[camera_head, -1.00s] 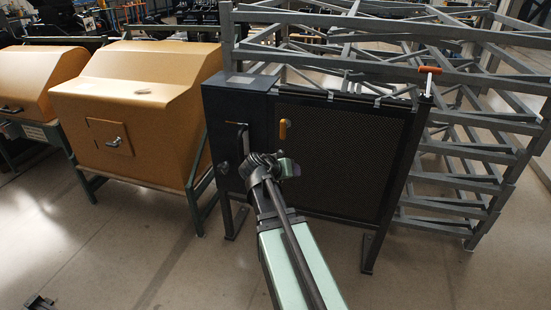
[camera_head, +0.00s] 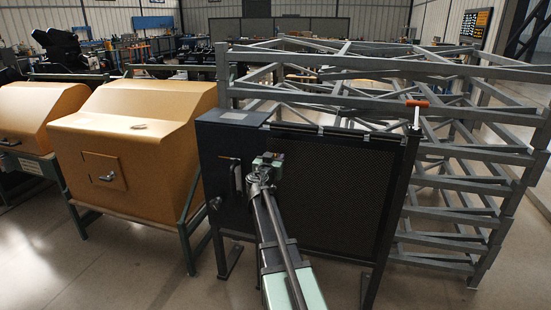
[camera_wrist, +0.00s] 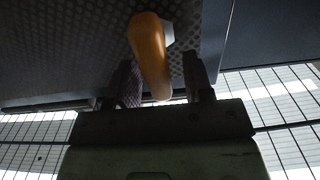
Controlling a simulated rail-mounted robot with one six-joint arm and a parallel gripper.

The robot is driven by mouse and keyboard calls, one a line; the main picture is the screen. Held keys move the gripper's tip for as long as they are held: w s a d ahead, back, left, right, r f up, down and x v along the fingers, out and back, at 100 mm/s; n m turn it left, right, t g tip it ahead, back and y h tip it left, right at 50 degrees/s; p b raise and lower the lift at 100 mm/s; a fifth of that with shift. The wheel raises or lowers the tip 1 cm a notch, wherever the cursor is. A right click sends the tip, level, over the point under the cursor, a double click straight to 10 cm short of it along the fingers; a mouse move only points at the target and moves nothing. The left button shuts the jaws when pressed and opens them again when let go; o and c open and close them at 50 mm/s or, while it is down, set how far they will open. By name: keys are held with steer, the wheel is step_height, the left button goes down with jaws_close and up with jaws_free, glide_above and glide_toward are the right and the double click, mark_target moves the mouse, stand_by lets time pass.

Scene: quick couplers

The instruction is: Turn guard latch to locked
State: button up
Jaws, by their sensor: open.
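The guard is a dark mesh panel (camera_head: 335,180) beside a dark cabinet (camera_head: 222,165). An orange latch handle (camera_wrist: 150,52) on the perforated panel shows in the wrist view, hanging from a pale pivot with its end toward my gripper. My gripper (camera_wrist: 163,80) is open, with one dark finger on each side of the handle's lower part. I cannot tell whether either finger touches it. In the head view my gripper (camera_head: 267,161) is in front of the panel's left edge and hides this handle.
A second orange handle (camera_head: 417,103) sits atop the panel's right post. A dark vertical pull handle (camera_head: 236,177) and a round knob (camera_head: 215,203) are on the cabinet, left of my gripper. A grey metal rack (camera_head: 460,170) stands behind and right. Tan enclosures (camera_head: 135,130) stand left.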

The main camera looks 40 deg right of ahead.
steer(key=shift+x, duration=0.9)
jaws_close()
steer(key=shift+a+n, duration=0.1)
steer(key=shift+n, duration=0.4)
steer(key=n, duration=0.3)
steer(key=shift+w+a+f+n, duration=0.1)
steer(key=shift+w+a+n, duration=0.05)
steer(key=shift+w+n, duration=0.15)
steer(key=n, duration=0.4)
steer(key=f+n+b, duration=0.1)
steer(key=n, duration=0.3)
steer(key=w+n+b, duration=0.1)
steer(key=n, duration=0.4)
steer(key=shift+a+f, duration=0.35)
steer(key=shift+n, duration=0.4)
